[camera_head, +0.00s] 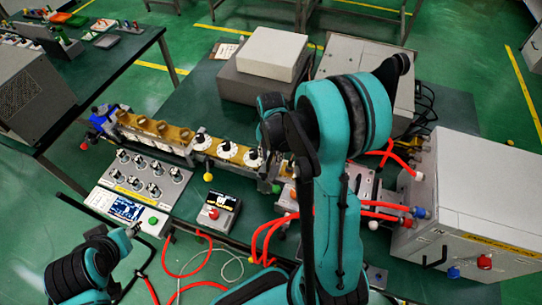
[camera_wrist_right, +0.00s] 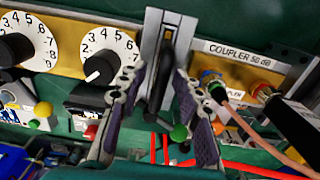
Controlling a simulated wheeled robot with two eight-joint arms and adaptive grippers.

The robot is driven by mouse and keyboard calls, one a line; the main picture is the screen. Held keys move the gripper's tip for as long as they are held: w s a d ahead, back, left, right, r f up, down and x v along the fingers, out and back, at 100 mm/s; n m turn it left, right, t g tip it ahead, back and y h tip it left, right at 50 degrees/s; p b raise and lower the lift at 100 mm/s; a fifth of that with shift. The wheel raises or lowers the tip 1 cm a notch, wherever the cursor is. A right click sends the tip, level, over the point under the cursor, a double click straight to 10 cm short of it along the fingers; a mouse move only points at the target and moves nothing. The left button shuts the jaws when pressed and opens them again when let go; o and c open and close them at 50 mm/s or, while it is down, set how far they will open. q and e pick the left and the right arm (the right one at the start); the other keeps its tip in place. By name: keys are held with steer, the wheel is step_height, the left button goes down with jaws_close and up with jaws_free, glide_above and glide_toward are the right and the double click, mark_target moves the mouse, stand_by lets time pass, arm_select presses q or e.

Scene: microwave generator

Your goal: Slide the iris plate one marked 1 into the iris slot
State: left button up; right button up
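In the right wrist view my right gripper (camera_wrist_right: 157,85) has its two purple-padded fingers apart. A dark upright plate (camera_wrist_right: 160,84) stands between them, with visible gaps beside it; no number is readable on it. Behind it is a silver upright bracket (camera_wrist_right: 150,40) with a dark slot, between the dial block and the coupler; it may be the iris slot. In the head view the right gripper (camera_head: 272,166) is at the right end of the brass dial row, partly hidden by my arm. My left gripper (camera_head: 142,244) is low at left, fingers apart and empty.
A brass waveguide row with white dials (camera_head: 227,149) runs along the bench. A control panel (camera_head: 140,180), a small display box (camera_head: 219,211) and red cables (camera_head: 262,238) lie in front. A large grey cabinet (camera_head: 478,195) stands right. A green ball (camera_wrist_right: 178,132) is close below the fingers.

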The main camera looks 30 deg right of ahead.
step_height(320, 180, up, 12)
stand_by(0.6)
